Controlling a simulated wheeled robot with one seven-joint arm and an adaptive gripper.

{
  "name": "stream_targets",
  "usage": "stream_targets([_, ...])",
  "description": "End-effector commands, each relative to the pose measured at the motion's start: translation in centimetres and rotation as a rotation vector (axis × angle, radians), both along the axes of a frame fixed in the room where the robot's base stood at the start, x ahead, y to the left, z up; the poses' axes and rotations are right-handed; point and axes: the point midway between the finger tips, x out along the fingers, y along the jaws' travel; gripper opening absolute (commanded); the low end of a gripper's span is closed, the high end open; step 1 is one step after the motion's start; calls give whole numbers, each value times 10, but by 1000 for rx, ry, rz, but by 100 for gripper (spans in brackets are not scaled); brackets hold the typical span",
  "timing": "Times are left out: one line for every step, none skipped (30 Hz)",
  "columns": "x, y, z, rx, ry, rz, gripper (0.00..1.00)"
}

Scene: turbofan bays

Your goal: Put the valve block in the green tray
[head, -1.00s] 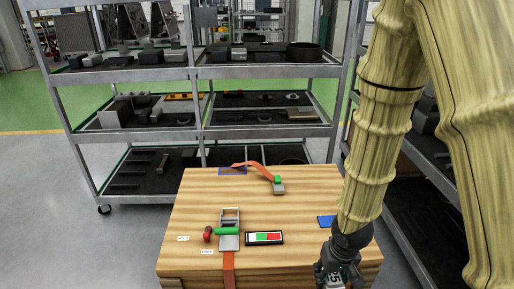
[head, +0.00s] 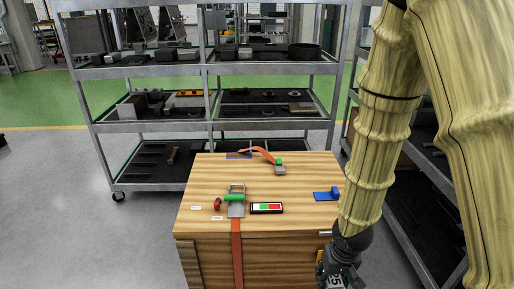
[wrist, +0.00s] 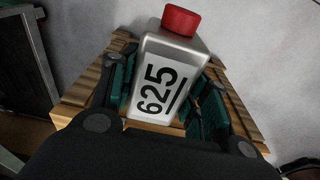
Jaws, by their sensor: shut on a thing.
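In the head view my gripper (head: 338,268) is at the bottom, in front of the wooden crate's right front corner, with the block's label (head: 335,282) partly showing. I cannot make out a green tray in any view.
A loaded metal shelf (head: 205,126) stands behind. Open grey floor (head: 90,240) lies left.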

Motion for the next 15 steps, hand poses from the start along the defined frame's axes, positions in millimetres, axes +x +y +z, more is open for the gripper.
stream_targets([4, 1, -3, 0, 2, -2, 0])
stream_targets([6, 1, -5, -1, 2, -3, 0])
stream_targets([10, 2, -7, 0, 1, -5, 0])
stream_targets([13, 3, -8, 0, 1, -6, 0])
stream_targets([16, 3, -10, -1, 2, -7, 0])
stream_targets([20, 5, -13, -1, 2, -8, 0])
stream_targets([23, 6, -15, -1, 2, -9, 0])
stream_targets([26, 7, -17, -2, 2, -10, 0])
stream_targets([31, 8, -21, -2, 3, -11, 0])
stream_targets([35, 9, -23, -1, 3, -13, 0])
stream_targets([39, 11, -26, -1, 3, -14, 0])
stream_targets([45, 13, -30, -1, 3, -15, 0])
stream_targets([49, 15, -33, 0, 3, -16, 0])
stream_targets([53, 17, -36, 0, 2, -18, 0])
stream_targets([58, 18, -40, 0, 2, -20, 0])
